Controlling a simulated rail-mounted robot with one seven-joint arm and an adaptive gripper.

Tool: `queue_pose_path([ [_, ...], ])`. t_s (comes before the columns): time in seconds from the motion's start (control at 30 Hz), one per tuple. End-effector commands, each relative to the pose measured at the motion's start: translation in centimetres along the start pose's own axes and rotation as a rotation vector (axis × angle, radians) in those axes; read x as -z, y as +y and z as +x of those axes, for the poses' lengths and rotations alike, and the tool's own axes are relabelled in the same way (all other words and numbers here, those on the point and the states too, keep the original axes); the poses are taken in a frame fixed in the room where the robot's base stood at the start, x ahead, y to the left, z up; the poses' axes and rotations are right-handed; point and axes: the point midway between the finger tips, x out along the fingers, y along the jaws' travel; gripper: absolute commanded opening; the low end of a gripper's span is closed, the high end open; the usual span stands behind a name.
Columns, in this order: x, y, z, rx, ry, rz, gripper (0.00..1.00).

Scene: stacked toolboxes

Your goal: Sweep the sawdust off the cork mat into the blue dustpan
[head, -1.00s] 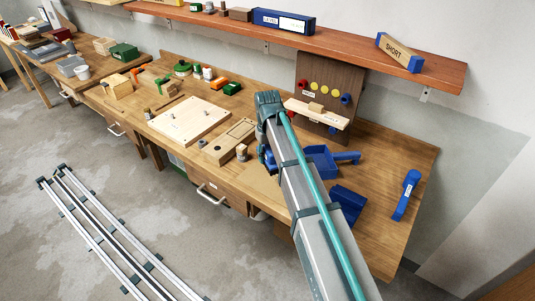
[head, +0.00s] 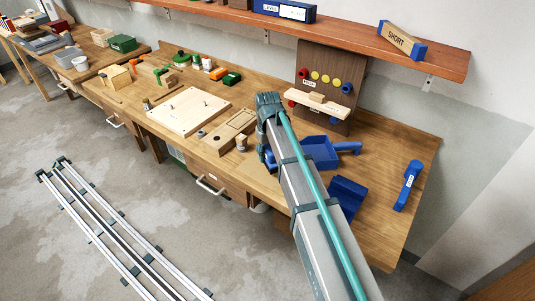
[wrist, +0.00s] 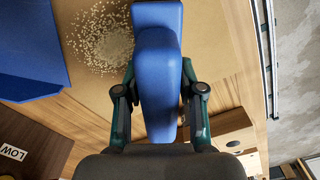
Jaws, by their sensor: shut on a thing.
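My gripper (wrist: 160,85) is shut on a blue brush (wrist: 158,50), whose broad handle fills the space between the fingers. The brush's bristles are hidden in the wrist view. A loose round patch of pale sawdust (wrist: 98,40) lies on the tan cork mat (wrist: 215,50), left of the brush and apart from the visible handle. The blue dustpan (wrist: 28,55) is at the upper left of the wrist view. In the head view, the dustpan (head: 320,150) stands just right of my arm, its handle pointing right. My arm hides most of the mat and the sawdust there.
A dark upright panel (head: 325,75) with coloured knobs and a small ledge stands behind. A blue holder (head: 346,193) and a blue labelled tool (head: 408,185) lie to the right. A wooden tray (head: 230,135) and pale board (head: 188,110) lie left.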

Motion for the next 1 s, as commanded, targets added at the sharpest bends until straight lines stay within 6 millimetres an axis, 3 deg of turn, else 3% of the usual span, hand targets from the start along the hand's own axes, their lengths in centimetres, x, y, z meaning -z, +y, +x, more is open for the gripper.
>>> queue_pose_path([
  [1.0, -0.1, 0.5, 2.0, 0.0, 0.0, 0.001, 0.1],
])
